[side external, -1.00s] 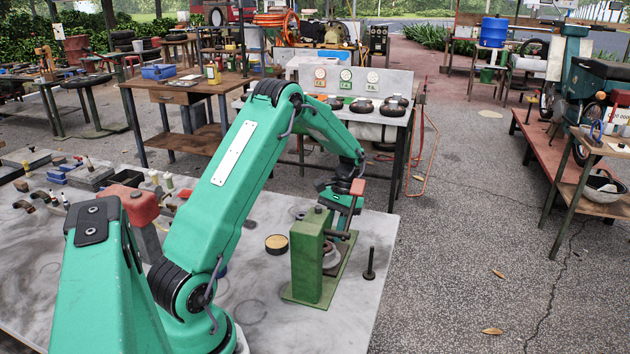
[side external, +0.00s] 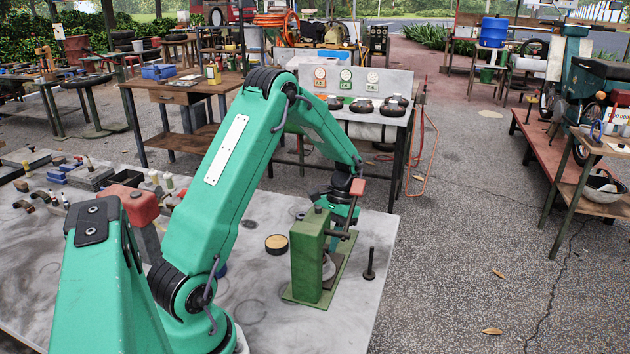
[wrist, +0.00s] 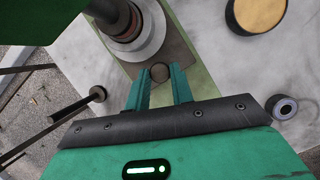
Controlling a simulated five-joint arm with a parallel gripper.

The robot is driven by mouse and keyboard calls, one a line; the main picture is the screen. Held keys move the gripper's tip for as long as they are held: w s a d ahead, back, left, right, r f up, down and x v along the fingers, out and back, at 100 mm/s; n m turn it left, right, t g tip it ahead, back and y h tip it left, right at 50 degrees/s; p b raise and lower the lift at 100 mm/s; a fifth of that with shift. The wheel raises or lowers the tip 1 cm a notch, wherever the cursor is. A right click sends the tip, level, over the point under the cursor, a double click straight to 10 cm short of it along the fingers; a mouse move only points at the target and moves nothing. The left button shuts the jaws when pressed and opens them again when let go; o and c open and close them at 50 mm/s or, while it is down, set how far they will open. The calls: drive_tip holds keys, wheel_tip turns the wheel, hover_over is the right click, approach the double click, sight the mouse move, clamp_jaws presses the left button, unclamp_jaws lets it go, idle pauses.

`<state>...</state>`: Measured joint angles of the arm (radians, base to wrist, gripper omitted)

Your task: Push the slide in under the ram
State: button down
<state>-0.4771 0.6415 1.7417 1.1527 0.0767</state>
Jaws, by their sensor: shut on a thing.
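The green press (side external: 308,255) stands on its base plate near the table's right side, with a red-ended lever (side external: 357,187). The slide (wrist: 178,55), a dark flat plate, lies on the green base in the wrist view and carries a pale round ring part (wrist: 150,40). The dark ram (wrist: 112,14) shows over the ring's upper left side; whether they touch I cannot tell. My gripper (wrist: 160,76) is shut on the slide's round knob (wrist: 160,72), at the plate's near end. In the side view my gripper (side external: 338,238) is behind the press, its fingertips partly hidden.
A round tan-topped tin (side external: 276,243) stands left of the press. A dark upright pin (side external: 370,264) stands to its right near the table edge. A small dark ring-shaped piece (wrist: 282,108) lies right of my gripper in the wrist view.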

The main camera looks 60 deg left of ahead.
drive_tip(key=shift+w, duration=0.2)
drive_tip(key=c, duration=1.2)
unclamp_jaws()
drive_tip(key=shift+s, duration=0.1)
drive_tip(key=w+a+r, duration=0.2)
drive_tip(key=w+a, duration=0.1)
drive_tip(key=w, duration=0.3)
drive_tip(key=w+a+r, duration=0.2)
drive_tip(key=w+a, duration=0.1)
drive_tip(key=w, duration=0.3)
drive_tip(key=shift+w+r, duration=0.2)
drive_tip(key=shift+r, duration=0.1)
drive_tip(key=shift+a, duration=0.15)
drive_tip(key=shift+r, duration=0.15)
